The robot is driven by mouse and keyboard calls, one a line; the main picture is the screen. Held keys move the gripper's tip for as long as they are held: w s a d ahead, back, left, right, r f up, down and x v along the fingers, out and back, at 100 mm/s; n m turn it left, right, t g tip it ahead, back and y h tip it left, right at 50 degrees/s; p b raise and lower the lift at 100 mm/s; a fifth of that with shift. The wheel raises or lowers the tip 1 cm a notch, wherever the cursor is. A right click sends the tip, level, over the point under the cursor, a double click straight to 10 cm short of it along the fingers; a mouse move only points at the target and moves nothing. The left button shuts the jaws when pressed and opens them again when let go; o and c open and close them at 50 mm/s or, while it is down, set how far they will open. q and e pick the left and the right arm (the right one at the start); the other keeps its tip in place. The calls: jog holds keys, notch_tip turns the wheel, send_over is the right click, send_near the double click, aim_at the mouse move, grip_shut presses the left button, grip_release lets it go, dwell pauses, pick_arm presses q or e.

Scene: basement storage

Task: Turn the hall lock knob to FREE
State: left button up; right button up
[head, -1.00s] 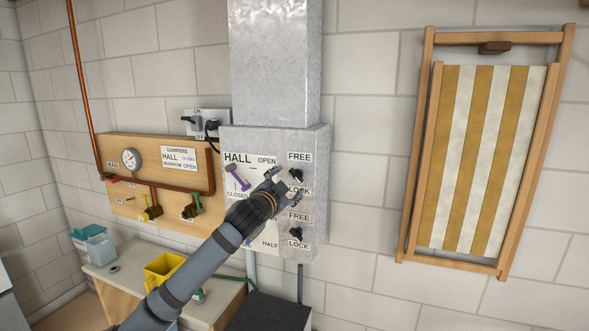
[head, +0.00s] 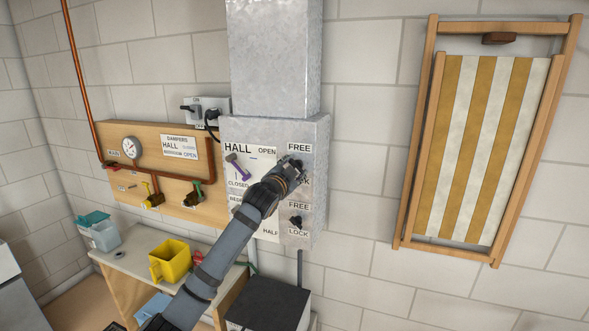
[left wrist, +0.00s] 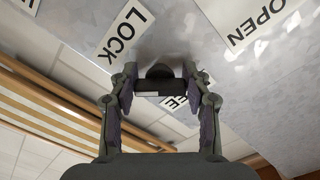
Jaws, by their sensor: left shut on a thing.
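The hall lock knob (left wrist: 160,72) is black and sits on the grey metal duct box, in the upper row beside the word HALL. FREE is printed above it and LOCK below it. My left gripper (head: 298,164) covers most of it in the head view. In the left wrist view my left gripper (left wrist: 160,98) has one finger on each side of the knob and is shut on it. A pale mark shows on the knob's bar, but I cannot tell which label it points to. My right gripper is not in view.
A second black knob (head: 295,221) with FREE and LOCK labels sits below. A purple-handled lever (head: 238,168) is to the left on the box. A wooden valve board (head: 120,150) hangs further left. A striped deck chair (head: 480,150) hangs at the right. A yellow bin (head: 170,262) stands below.

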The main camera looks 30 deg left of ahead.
pick_arm(q)
jog(key=shift+c, duration=1.2)
jog(key=shift+f, duration=0.1)
jog(key=n+b, duration=0.2)
jog(key=n, duration=0.2)
jog(key=shift+d+f, duration=0.1)
jog(key=shift+f, duration=0.05)
jog(key=n+b, duration=0.3)
jog(key=n, duration=0.2)
jog(key=shift+d+n, duration=0.1)
jog(key=shift+n, duration=0.2)
jog(key=n+b, duration=0.4)
jog(key=n, duration=0.1)
jog(key=shift+w+d, duration=0.1)
jog(key=shift+n+b, duration=0.85)
jog(key=shift+n, duration=0.75)
jog(key=shift+d+r, duration=0.1)
jog(key=shift+r, duration=0.1)
